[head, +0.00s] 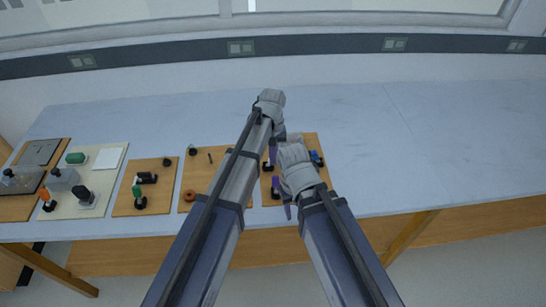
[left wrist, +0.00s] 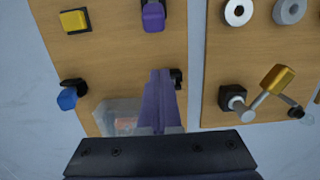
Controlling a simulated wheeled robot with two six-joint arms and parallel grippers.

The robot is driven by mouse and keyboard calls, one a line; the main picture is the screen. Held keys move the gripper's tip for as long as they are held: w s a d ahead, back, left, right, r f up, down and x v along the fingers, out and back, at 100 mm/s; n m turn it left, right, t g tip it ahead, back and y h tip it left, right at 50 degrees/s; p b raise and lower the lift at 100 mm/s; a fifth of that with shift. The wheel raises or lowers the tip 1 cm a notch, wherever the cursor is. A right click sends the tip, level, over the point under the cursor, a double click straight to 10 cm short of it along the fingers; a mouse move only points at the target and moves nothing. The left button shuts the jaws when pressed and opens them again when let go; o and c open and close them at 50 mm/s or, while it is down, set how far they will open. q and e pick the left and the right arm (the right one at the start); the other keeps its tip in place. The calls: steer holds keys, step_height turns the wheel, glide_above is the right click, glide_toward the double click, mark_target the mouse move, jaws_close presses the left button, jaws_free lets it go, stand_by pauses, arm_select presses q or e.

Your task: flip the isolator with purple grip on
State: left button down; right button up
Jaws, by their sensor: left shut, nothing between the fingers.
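The isolator with the purple grip (head: 276,184) stands on the near left part of a wooden board (head: 309,142). In the left wrist view its purple grip (left wrist: 153,16) is at the top, on a black base. Whether its lever is on or off I cannot tell. My left gripper (head: 272,155) points down over the same board, farther back than the purple grip. Its fingers (left wrist: 160,74) are shut and empty, apart from the purple grip and beside a small black part (left wrist: 176,78), which they partly hide. My right gripper (head: 288,212) hangs near the board's front edge; its opening is unclear.
The board also carries a blue-gripped part (head: 316,157), a yellow button (left wrist: 75,20) and a clear box (left wrist: 118,116). The table (head: 430,150) is clear on the right.

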mark_target(276, 184)
arm_select(q)
steer(key=f+b, duration=0.1)
steer(key=f, duration=0.1)
steer(key=f+b, duration=0.1)
steer(key=shift+s+f+b, duration=0.2)
steer(key=shift+f+b, duration=0.2)
steer(key=s+r+p, duration=0.2)
steer(key=s, duration=0.1)
steer(key=shift+s+d+r, duration=0.1)
steer(key=shift+d, duration=0.05)
steer(key=shift+s, duration=0.2)
arm_select(e)
steer(key=shift+f, duration=0.8)
arm_select(q)
steer(key=shift+s+d+r, duration=0.1)
steer(key=shift+s, duration=0.05)
arm_select(e)
steer(key=shift+r, duration=0.15)
